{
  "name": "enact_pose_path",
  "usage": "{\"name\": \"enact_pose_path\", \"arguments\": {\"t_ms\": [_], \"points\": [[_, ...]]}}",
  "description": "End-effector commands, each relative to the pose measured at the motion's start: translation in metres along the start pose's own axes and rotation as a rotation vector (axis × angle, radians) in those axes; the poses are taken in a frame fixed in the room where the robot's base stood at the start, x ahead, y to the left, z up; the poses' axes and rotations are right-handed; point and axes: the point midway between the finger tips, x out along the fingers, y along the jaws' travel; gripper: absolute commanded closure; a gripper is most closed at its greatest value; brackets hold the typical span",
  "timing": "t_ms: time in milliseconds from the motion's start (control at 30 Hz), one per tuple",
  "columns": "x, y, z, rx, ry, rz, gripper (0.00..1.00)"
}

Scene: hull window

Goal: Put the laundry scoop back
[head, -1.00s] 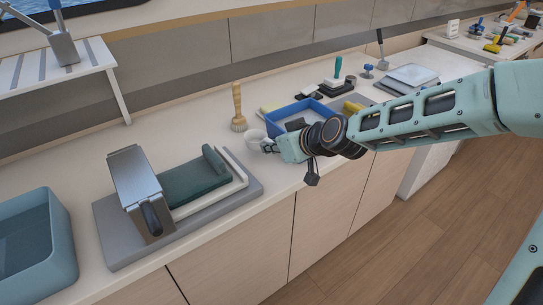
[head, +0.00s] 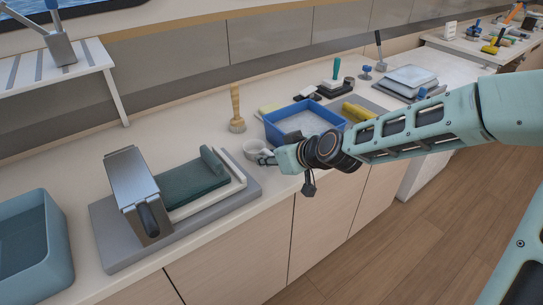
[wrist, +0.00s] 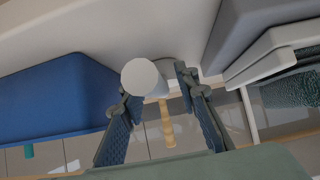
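The laundry scoop (head: 254,147) is a small white cup by the front of the counter, at the tip of my gripper (head: 268,158) in the head view. In the wrist view, the scoop's round white face (wrist: 142,77) shows between the two fingertips of my gripper (wrist: 156,90).
A wooden-handled brush (head: 236,110) stands behind the scoop. A grey board with a green pad (head: 195,182) and a metal dispenser (head: 140,190) lies left. A yellow roll (head: 358,111) is right of the tub.

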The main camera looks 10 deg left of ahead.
Motion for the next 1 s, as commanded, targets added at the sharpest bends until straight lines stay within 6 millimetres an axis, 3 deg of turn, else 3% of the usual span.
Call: {"name": "enact_pose_path", "arguments": {"t_ms": [267,1000], "points": [[-0.017,0.002,-0.003,0.002,0.000,0.002,0.71],[-0.102,0.001,-0.003,0.002,-0.001,0.002,0.71]]}}
